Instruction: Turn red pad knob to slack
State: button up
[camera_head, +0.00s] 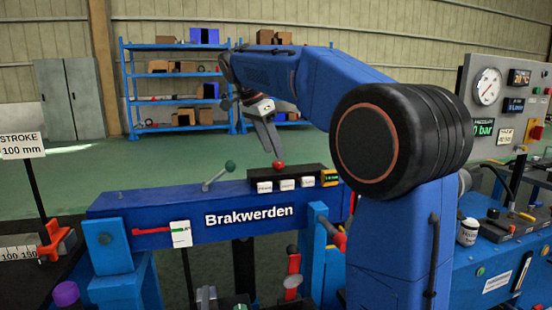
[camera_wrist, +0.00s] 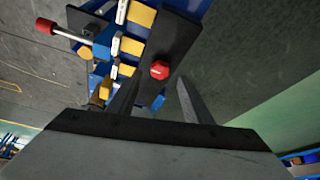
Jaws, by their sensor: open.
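A small red knob (camera_head: 279,164) sits on top of a black box (camera_head: 260,173) on the blue "Brakwerden" beam. In the wrist view the red knob (camera_wrist: 160,69) stands on the dark panel (camera_wrist: 165,45), just beyond the fingertips and roughly between them. My gripper (camera_head: 271,145) points down, just above the knob. In the wrist view my gripper (camera_wrist: 158,84) has its two fingers apart with nothing between them. Several white labels (camera_head: 286,184) line the front of the box; their text is too small to read, so the knob's setting cannot be told.
The blue beam (camera_head: 140,208) carries a lever with a green ball (camera_head: 230,166) left of the box. A gauge panel (camera_head: 488,87) stands at right. A red-handled rod (camera_wrist: 45,26) shows in the wrist view.

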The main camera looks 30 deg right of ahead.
aim_at(278, 162)
jog(key=shift+x, duration=2.1)
jog(key=c, duration=1.1)
